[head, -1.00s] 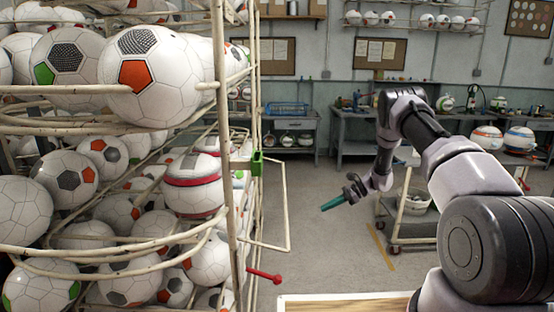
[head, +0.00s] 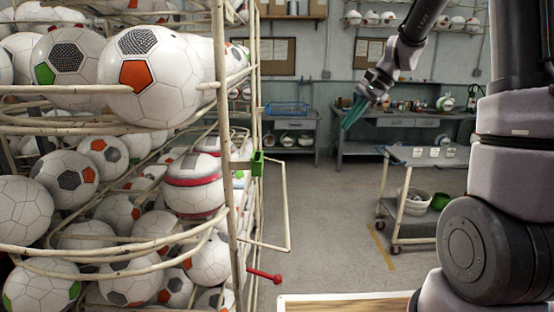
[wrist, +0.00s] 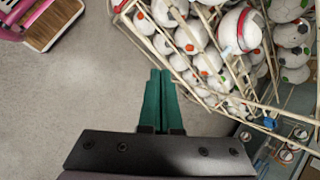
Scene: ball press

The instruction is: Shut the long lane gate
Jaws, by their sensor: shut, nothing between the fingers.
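A thin cream wire gate (head: 288,205) juts out to the right from the post of the ball rack (head: 228,160) in the head view, standing open into the aisle. A green block (head: 257,163) sits on the rack post by its upper arm. I cannot tell for certain that this is the long lane gate. My gripper (head: 346,127) is raised, to the right of the gate and above it in the picture, with its teal fingers pointing down. In the wrist view the fingers (wrist: 161,75) are together and empty, apart from the rack rails (wrist: 205,95).
Soccer balls (head: 195,185) fill the rack's lanes. A red-knobbed lever (head: 265,275) sticks out low on the rack. A grey cart (head: 425,157) with a white bucket stands at right; workbenches line the back wall. The floor between rack and cart is clear.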

